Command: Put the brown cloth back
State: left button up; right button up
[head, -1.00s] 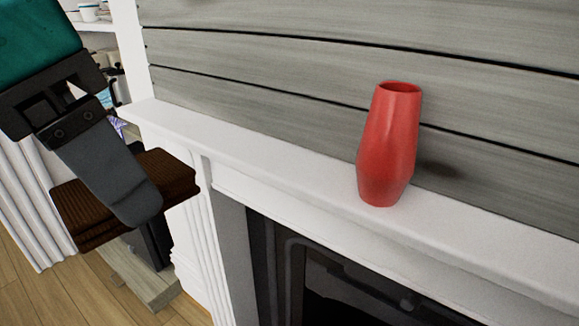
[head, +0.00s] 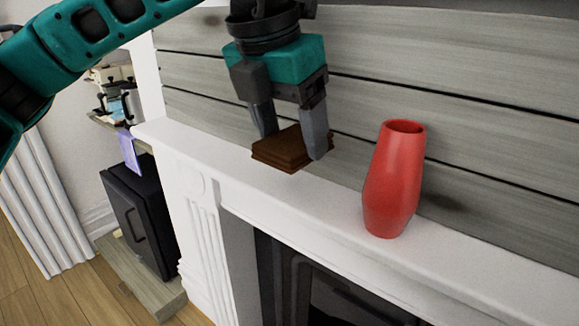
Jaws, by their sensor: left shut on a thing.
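The brown cloth (head: 286,152) is a folded, layered dark-brown pad in the head view. My left gripper (head: 291,145) is shut on it from above, with one grey finger on each side. The cloth is over the white mantel shelf (head: 215,158), left of the red vase. I cannot tell whether its underside touches the shelf. My right gripper is not in view.
A red vase (head: 393,180) stands upright on the mantel, right of the cloth. The grey plank wall (head: 480,120) rises behind the shelf. A black cabinet (head: 143,215) and shelves with kitchenware (head: 120,100) are at the left. The shelf right of the vase is clear.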

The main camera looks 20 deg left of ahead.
pick_arm(q)
send_over(294, 197)
jog(key=s, duration=0.1)
jog(key=f, duration=0.5)
jog(key=shift+s+a+f, duration=0.2)
jog(key=shift+a+f, duration=0.05)
jog(key=shift+f, duration=0.05)
jog(key=shift+w+f, duration=0.2)
jog(key=shift+f, duration=0.35)
jog(key=shift+f, duration=0.2)
jog(key=o, duration=1.4)
jog(key=shift+r, duration=0.15)
